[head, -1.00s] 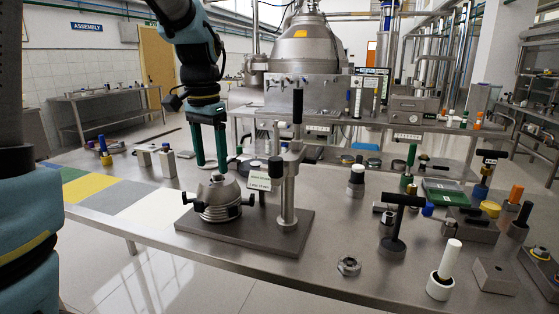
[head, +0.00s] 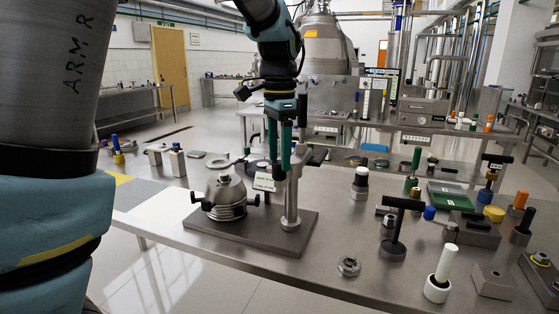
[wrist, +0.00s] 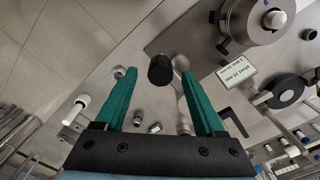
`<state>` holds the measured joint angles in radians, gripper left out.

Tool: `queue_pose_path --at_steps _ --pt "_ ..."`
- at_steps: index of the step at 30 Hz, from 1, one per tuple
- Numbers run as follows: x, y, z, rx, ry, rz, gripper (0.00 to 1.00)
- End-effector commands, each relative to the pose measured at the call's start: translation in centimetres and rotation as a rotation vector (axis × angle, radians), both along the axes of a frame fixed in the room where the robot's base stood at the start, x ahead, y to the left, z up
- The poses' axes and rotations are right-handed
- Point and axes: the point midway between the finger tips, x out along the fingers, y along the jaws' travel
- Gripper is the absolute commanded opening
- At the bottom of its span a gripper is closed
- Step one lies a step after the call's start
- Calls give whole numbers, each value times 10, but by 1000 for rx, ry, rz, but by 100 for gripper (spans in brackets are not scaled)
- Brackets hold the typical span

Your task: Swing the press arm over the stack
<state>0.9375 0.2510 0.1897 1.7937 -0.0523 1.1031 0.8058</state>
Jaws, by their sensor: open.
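The disc stack (head: 225,196) is a grey metal cone with black side knobs, on a flat base plate (head: 262,235). A metal post (head: 291,200) stands right of it on the same plate. The press arm is at the post's upper part, mostly hidden by my fingers; an upright black handle (head: 302,110) shows there. My gripper (head: 279,168) is open, its green fingers pointing down beside the post top. In the wrist view a black knob (wrist: 160,69) lies between the open fingertips (wrist: 156,64), apart from both. The stack (wrist: 262,18) is at upper right there.
A white label plate (head: 265,182) stands between stack and post. To the right are a black T-handled tool (head: 394,230), a metal nut (head: 348,266) and a white cylinder (head: 441,275). Small blocks (head: 177,161) stand at back left. The table's front left is clear.

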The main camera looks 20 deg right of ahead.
Motion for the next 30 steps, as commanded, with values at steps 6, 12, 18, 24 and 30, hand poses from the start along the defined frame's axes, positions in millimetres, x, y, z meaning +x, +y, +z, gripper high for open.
queue_pose_path --at_steps 6,12,18,24,30 --pt "0 0 -21 0 1 -1 71" --pt "0 0 -25 -1 0 0 71" --pt "0 0 -25 -1 0 0 64" --pt "0 0 -25 -1 -1 0 42" --pt "0 0 -25 -1 0 0 19"
